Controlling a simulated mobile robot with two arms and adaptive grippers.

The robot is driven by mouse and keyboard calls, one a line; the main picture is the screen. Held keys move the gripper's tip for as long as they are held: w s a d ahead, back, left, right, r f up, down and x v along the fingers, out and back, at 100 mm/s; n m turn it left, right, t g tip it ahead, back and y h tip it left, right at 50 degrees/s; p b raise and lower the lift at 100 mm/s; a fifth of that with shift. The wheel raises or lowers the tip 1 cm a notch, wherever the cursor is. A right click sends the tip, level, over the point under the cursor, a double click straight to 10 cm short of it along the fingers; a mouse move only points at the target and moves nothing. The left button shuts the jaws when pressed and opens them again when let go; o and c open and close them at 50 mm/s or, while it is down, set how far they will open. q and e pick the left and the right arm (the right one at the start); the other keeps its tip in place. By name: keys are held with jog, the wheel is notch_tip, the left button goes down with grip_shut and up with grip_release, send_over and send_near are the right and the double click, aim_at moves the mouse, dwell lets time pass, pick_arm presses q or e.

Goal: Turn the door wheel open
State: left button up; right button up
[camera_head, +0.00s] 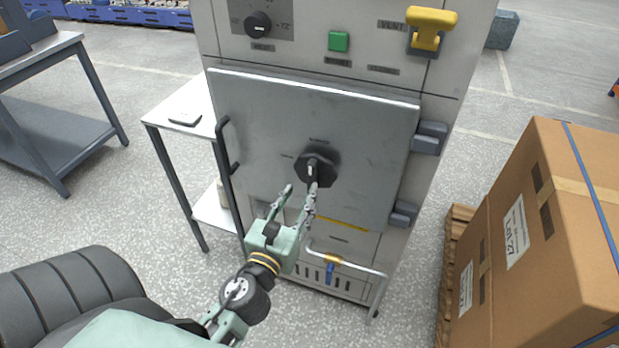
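The door wheel is a black, many-sided knob (328,175) with a raised grip bar at its centre. It sits in the middle of the grey cabinet door (265,120), which looks shut. My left gripper (300,188) is just below and in front of the knob, with its two fingers spread apart and nothing between them. The right-hand finger overlaps the lower part of the knob's bar in the picture; I cannot tell whether it touches. My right gripper is not in view.
A black bar handle (222,150) stands at the door's left edge, with hinges (428,138) on the right. Above are a dial (258,25), a green button (339,41) and a yellow vent lever (428,28). Cardboard boxes (560,200) stand right; a side table (180,128) stands left.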

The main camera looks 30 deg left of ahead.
aim_at(310, 177)
pick_arm(q)
jog(key=p+x, duration=0.1)
jog(key=x, duration=0.5)
jog(key=shift+w+p, duration=0.15)
jog(key=shift+p, duration=0.2)
jog(key=shift+w+a, duration=0.1)
jog(key=shift+w, duration=0.4)
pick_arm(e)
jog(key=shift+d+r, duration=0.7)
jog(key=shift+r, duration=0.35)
pick_arm(q)
jog(key=c, duration=0.7)
grip_shut()
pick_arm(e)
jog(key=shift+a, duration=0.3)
